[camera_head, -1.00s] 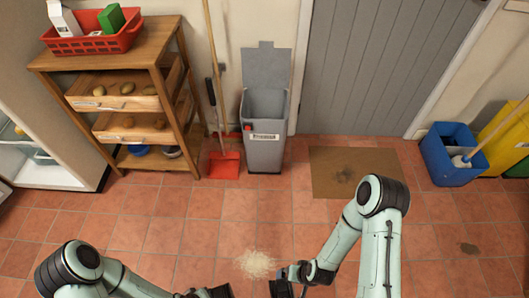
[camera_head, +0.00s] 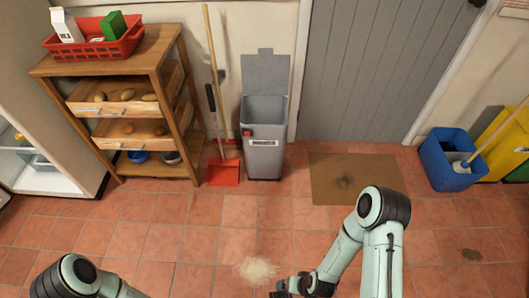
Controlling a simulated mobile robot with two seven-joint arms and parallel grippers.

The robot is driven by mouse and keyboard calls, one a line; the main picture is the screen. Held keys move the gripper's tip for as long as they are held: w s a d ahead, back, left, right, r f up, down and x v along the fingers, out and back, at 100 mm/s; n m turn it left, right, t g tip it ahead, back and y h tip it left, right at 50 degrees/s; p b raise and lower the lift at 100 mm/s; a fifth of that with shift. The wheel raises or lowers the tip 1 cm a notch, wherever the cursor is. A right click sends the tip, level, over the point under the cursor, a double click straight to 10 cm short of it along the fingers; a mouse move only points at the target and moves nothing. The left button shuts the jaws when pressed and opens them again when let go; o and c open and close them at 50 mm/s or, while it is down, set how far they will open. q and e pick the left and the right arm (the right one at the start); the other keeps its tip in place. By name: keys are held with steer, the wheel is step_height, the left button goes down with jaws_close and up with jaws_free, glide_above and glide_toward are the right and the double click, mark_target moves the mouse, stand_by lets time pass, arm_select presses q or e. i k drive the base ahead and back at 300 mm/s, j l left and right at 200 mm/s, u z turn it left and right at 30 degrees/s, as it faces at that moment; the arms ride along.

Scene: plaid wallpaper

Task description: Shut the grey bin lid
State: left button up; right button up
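The grey bin (camera_head: 264,140) stands against the wall between the wooden shelf and the grey door. Its lid (camera_head: 265,74) is up, hinged at the back and leaning near the wall, and the dark opening shows. My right gripper (camera_head: 290,291) is at the bottom edge, well in front of the bin and touching nothing that I can see; its fingers are cut off by the frame. Only a piece of my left arm shows at the bottom left; its gripper is out of view.
A red dustpan (camera_head: 223,172) and a broom stand just left of the bin. A wooden shelf (camera_head: 150,125) is further left. A brown mat (camera_head: 352,178) lies right of the bin. A pale spill (camera_head: 258,269) is on the tiles. A blue bucket (camera_head: 447,160) stands right.

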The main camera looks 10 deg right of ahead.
mark_target(266, 73)
steer(key=i+l+u, duration=0.1)
steer(key=i+l, duration=0.15)
steer(key=i+l+u, duration=0.15)
steer(key=i+l, duration=0.15)
steer(key=l, duration=0.15)
steer(key=i+l+u, duration=0.1)
steer(key=l, duration=0.3)
steer(key=i+l+u, duration=0.1)
steer(key=i+l, duration=0.25)
